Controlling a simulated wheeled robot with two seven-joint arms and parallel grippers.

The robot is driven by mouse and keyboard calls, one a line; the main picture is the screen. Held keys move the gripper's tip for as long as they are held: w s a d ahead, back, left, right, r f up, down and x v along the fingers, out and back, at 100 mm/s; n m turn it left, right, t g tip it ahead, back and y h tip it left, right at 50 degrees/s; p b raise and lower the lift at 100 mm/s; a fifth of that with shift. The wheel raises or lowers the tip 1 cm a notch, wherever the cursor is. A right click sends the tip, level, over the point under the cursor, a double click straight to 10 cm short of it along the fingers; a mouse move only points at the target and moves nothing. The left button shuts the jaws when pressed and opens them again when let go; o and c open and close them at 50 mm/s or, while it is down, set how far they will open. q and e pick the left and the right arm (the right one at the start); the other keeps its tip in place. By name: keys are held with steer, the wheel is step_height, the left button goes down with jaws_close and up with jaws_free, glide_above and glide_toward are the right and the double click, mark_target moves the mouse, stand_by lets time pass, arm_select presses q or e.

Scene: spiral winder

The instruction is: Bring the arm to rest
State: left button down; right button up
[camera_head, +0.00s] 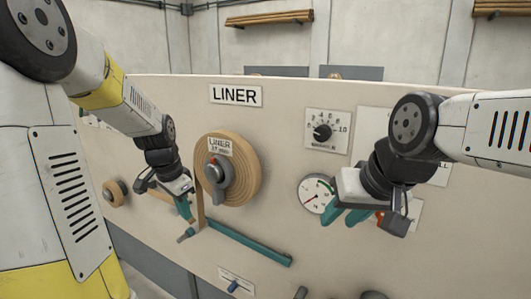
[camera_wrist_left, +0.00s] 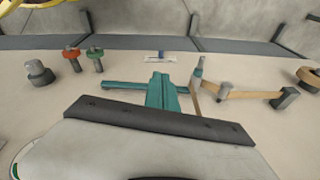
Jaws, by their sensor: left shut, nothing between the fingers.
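My left gripper (camera_head: 185,212) is at the panel, just left of the wound tan roll (camera_head: 250,170) with its grey knob (camera_head: 216,173). In the left wrist view its teal fingers (camera_wrist_left: 161,90) are together with nothing between them. My right gripper (camera_head: 345,217) is in front of the panel by the round gauge (camera_head: 315,194). Its two teal fingers stand apart with nothing seen between them. Both arms are raised and bent.
The beige panel (camera_head: 290,110) carries a LINER sign (camera_head: 235,96), a dial (camera_head: 322,131) and a teal bar (camera_head: 250,243) below the roll. A tan strip (camera_wrist_left: 245,95) runs between posts near my left fingers. Red (camera_wrist_left: 71,54) and green (camera_wrist_left: 95,53) knobs stick out.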

arm_select(q)
steer(key=s+d+r+n+t, duration=0.1)
steer(key=s+d+r+n, duration=0.1)
steer(key=s, duration=0.4)
steer(key=s+d+r+n+t, duration=0.1)
steer(key=s+d+r+n, duration=0.2)
steer(key=s+r, duration=0.2)
steer(key=s+d+r+n+t+h, duration=0.1)
steer(key=s+d+r+n, duration=0.1)
steer(key=s, duration=0.5)
steer(key=shift+d+r+n+t, duration=0.3)
steer(key=shift+d+r, duration=0.15)
steer(key=shift+r, duration=0.45)
stand_by(0.8)
